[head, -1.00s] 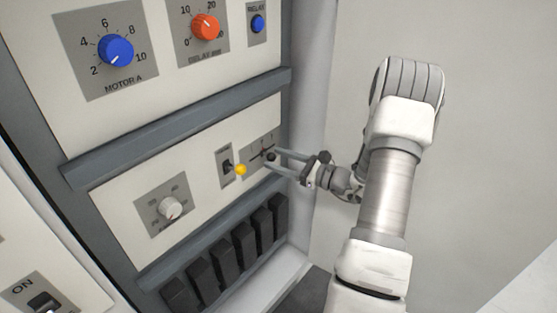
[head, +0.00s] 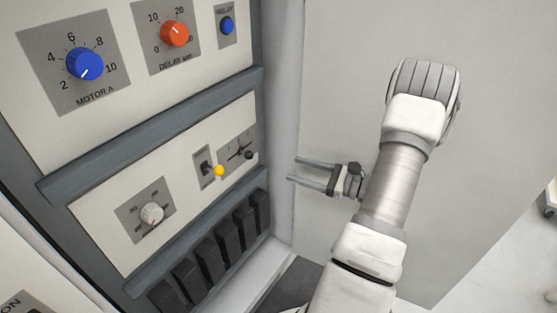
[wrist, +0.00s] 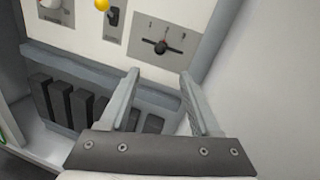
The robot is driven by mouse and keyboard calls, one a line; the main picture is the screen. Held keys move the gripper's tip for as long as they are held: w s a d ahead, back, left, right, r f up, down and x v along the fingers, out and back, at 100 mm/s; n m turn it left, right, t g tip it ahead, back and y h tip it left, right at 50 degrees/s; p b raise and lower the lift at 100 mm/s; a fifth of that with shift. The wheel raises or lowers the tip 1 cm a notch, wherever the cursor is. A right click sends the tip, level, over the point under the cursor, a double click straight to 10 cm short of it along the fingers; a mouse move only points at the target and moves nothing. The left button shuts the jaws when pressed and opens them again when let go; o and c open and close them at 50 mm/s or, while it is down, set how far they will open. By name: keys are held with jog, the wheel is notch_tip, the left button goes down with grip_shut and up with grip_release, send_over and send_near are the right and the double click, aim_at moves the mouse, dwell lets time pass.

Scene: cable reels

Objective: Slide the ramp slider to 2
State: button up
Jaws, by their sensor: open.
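The ramp slider is a small dark knob (head: 249,155) on a grey plate (head: 226,168) at the right of the lower cream panel. In the wrist view, the round dark knob (wrist: 161,47) sits near the middle of the slot line on its plate (wrist: 144,24). The scale marks are too small to read. My gripper (head: 294,168) is open and empty, to the right of the slider and apart from it. In the wrist view, my fingertips (wrist: 158,73) are below the slider plate, with nothing between them.
A toggle switch (head: 205,168) and a yellow ball-shaped part (head: 218,170) sit just left of the slider. A grey rail (head: 160,130) runs above, and black breakers (head: 211,258) stand below. A grey cabinet side wall (head: 284,110) is at the right.

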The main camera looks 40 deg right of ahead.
jog(key=shift+v, duration=2.1)
